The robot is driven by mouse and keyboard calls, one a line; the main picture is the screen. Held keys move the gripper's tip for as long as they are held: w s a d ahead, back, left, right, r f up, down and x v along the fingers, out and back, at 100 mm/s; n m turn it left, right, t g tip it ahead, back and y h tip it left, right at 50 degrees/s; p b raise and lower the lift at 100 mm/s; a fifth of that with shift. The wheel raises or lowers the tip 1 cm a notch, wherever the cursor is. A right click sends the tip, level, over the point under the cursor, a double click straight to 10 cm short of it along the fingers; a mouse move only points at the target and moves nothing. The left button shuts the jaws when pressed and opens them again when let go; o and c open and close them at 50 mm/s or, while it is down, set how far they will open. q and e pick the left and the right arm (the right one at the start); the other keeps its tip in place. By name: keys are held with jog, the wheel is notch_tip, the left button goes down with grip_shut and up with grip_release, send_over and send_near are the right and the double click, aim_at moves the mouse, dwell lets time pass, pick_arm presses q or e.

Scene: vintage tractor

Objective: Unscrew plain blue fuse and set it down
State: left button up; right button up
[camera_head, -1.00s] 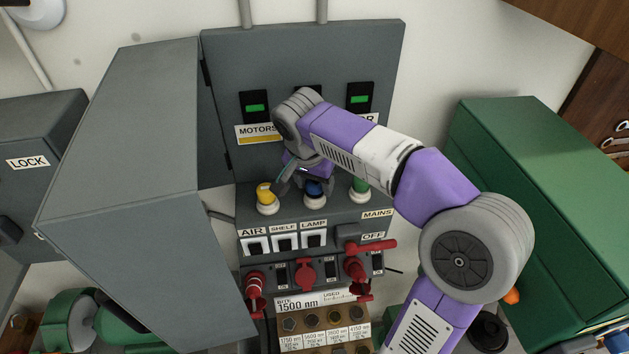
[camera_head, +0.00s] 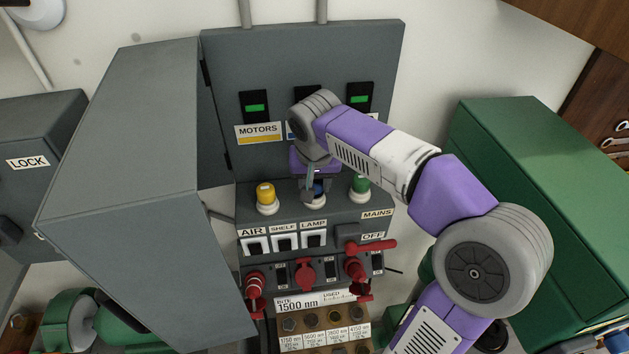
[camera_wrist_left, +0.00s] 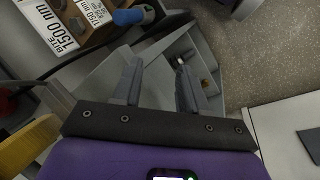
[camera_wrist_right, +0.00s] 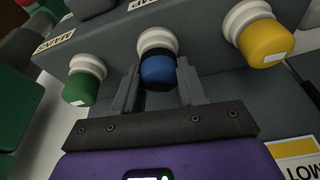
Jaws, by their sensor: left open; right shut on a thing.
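The blue fuse (camera_head: 319,188) sits in the middle white socket on the grey panel's ledge, between the yellow fuse (camera_head: 265,193) and the green fuse (camera_head: 360,184). In the right wrist view the blue fuse (camera_wrist_right: 158,72) shows no label on its visible side, and its collar is in or against the white socket ring (camera_wrist_right: 157,40). My right gripper (camera_head: 313,182) is shut on the blue fuse, one finger on each side. In the head view it partly hides the fuse. My left gripper (camera_wrist_left: 158,70) shows only in the left wrist view, open and empty.
Below the ledge are labelled switches (camera_head: 284,241) and red levers (camera_head: 305,274). A large open grey cabinet door (camera_head: 125,160) stands at the left. A green cabinet (camera_head: 540,190) stands at the right. The left wrist view shows a grey open tray (camera_wrist_left: 205,75) beneath the fingers.

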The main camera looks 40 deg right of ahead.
jog(key=n, duration=0.3)
jog(key=n+y, duration=0.1)
jog(key=n, duration=0.2)
jog(key=shift+n+t+y, duration=0.3)
jog(key=shift+n, duration=0.1)
jog(key=o, duration=0.6)
jog(key=shift+c, duration=0.2)
jog(key=m, duration=0.3)
jog(key=m+h, duration=0.1)
jog(key=m, duration=0.2)
jog(key=shift+h, duration=0.3)
jog(key=m+g, duration=0.1)
jog(key=m, duration=0.5)
jog(key=shift+g+h, duration=0.4)
